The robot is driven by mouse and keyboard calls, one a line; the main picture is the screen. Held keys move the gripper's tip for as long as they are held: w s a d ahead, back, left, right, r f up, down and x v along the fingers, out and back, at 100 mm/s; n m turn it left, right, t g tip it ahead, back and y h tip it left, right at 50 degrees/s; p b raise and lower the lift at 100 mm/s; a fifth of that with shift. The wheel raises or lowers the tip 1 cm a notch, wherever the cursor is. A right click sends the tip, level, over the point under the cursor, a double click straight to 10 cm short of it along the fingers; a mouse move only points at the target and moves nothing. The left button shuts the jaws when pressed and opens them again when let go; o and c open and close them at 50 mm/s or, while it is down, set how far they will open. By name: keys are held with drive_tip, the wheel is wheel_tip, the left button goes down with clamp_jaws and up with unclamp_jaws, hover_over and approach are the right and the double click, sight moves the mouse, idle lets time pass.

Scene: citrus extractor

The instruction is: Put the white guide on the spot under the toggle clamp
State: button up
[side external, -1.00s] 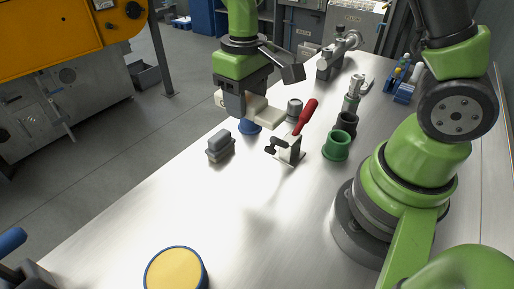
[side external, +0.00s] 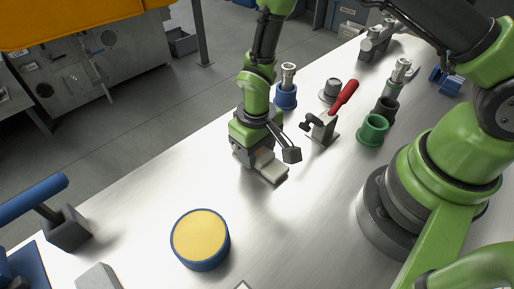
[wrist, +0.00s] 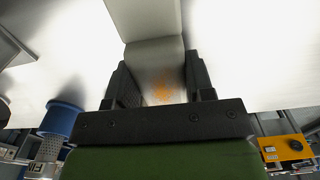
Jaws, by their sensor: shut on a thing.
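My gripper (side external: 258,160) is shut on the white guide (side external: 270,170), a pale stepped block, low over the metal table. Whether the guide touches the table I cannot tell. In the wrist view the guide (wrist: 155,50) sits between the two dark fingers (wrist: 160,85), with an orange smudge on its near face, and extends out beyond them. The toggle clamp (side external: 322,125), with a red handle raised at a tilt, stands to the right of and behind my gripper. The guide is apart from the clamp. The spot under the clamp cannot be made out.
Behind the clamp are a blue cup (side external: 286,97) with a metal fitting and a grey knob (side external: 331,90). Green (side external: 373,130) and black (side external: 386,108) cups stand right. A yellow-topped round container (side external: 200,238) is in front.

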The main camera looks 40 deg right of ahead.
drive_tip(key=shift+f, duration=0.15)
drive_tip(key=o, duration=1)
wheel_tip(320, 180, up, 12)
drive_tip(key=r, duration=0.1)
wheel_tip(320, 180, up, 6)
drive_tip(key=m+t, duration=0.1)
hover_over(267, 147)
drive_tip(key=s+d+r+m+t, duration=0.1)
drive_tip(key=s+r+t, duration=0.1)
drive_tip(key=s+r, duration=0.2)
drive_tip(key=s+d+r+m+t+y, duration=0.1)
drive_tip(key=s+d+r+t, duration=0.1)
drive_tip(key=s+r, duration=0.2)
drive_tip(key=s+d+r+t+y, duration=0.1)
drive_tip(key=s+r, duration=0.3)
drive_tip(key=shift+d+m+t, duration=0.4)
drive_tip(key=shift+o, duration=0.3)
drive_tip(key=shift+s, duration=0.6)
